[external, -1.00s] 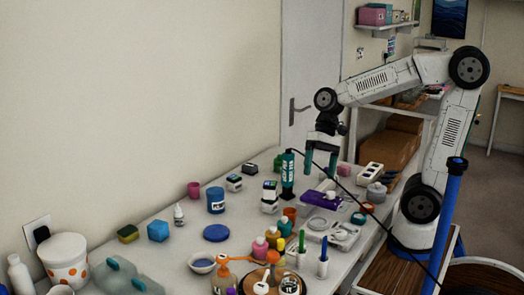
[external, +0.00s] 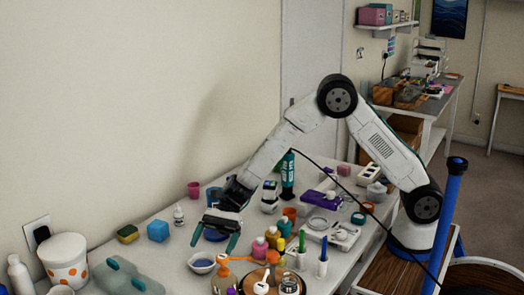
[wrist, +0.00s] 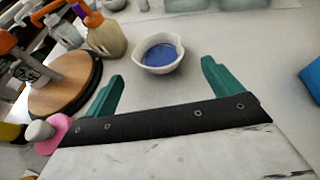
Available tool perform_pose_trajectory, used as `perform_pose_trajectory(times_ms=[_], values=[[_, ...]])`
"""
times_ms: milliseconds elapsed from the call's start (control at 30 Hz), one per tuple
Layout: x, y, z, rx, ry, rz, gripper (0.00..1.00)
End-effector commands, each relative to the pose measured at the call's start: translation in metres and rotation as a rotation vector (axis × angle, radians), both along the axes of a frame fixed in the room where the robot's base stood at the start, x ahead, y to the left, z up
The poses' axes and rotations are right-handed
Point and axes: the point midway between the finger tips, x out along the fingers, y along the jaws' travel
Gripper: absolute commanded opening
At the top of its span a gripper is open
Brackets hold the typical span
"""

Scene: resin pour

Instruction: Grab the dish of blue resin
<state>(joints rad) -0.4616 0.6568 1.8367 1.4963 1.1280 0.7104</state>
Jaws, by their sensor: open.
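The dish of blue resin (external: 202,264) is a small white bowl with blue liquid in it, standing on the white table. In the wrist view the dish (wrist: 158,54) lies ahead of my gripper (wrist: 162,74), between the lines of its two green fingers but beyond their tips. My gripper (external: 214,242) is open and empty, pointing down toward the table, above and behind the dish in the external view. The fingers do not appear to touch the dish.
A round wooden board (wrist: 66,85) with bottles stands left of the dish in the wrist view. A blue cube (external: 158,231) and a green-yellow sponge (external: 128,234) lie left of my gripper.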

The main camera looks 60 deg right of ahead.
Motion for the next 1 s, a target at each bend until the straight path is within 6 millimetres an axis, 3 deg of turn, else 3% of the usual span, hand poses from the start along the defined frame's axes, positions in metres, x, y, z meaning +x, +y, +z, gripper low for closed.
perform_pose_trajectory(times_ms=[600, 833, 867, 1000], values=[[-0.017, 0.067, -0.022, -0.001, 0.001, 0.002, 0.91], [-0.017, 0.069, -0.023, 0.000, -0.001, 0.001, 0.91], [-0.017, 0.069, -0.023, 0.000, -0.001, 0.001, 0.89], [-0.017, 0.069, -0.023, -0.001, -0.001, 0.001, 0.50]])
